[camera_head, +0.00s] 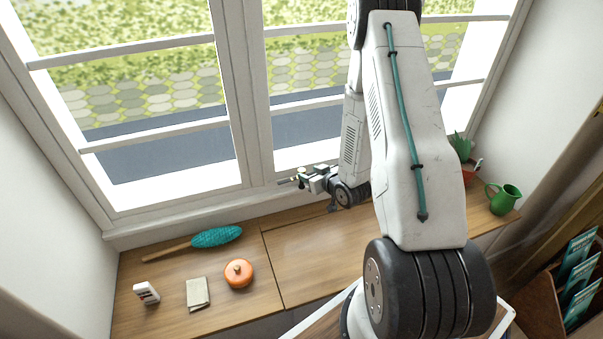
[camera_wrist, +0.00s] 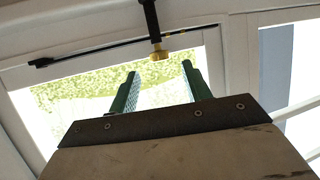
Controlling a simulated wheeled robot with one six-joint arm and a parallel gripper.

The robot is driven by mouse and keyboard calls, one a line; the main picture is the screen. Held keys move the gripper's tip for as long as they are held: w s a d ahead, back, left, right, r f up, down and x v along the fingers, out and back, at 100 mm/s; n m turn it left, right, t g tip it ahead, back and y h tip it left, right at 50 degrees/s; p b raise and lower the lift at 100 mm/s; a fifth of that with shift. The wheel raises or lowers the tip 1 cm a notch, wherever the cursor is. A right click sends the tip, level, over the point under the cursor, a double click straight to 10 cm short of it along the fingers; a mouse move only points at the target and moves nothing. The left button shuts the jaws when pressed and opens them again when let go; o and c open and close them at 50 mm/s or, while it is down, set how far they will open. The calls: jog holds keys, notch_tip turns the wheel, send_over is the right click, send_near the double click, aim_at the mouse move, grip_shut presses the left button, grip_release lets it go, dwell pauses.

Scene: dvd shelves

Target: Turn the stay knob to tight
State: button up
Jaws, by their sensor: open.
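The stay knob (camera_wrist: 161,54) is a small brass-coloured knob at the top centre of the wrist view. It is at the end of a short dark post, beside a thin black stay bar (camera_wrist: 105,51) that runs along the pale window frame. My gripper (camera_wrist: 159,70) is open and empty, its two green fingers pointing towards the knob. In the wrist view the knob appears just beyond and between the fingertips; I cannot tell whether they touch it. In the head view my gripper (camera_head: 300,180) is small, at the window's lower rail, and the knob is hard to make out there.
A wooden sill (camera_head: 310,255) runs below the window. On its left are a teal duster (camera_head: 216,237), an orange lidded pot (camera_head: 238,273), a folded cloth (camera_head: 197,293) and a white block (camera_head: 146,293). A green jug (camera_head: 503,199) and a potted plant (camera_head: 462,148) stand at right.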

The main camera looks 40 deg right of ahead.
aim_at(302, 170)
jog(key=shift+x, duration=2)
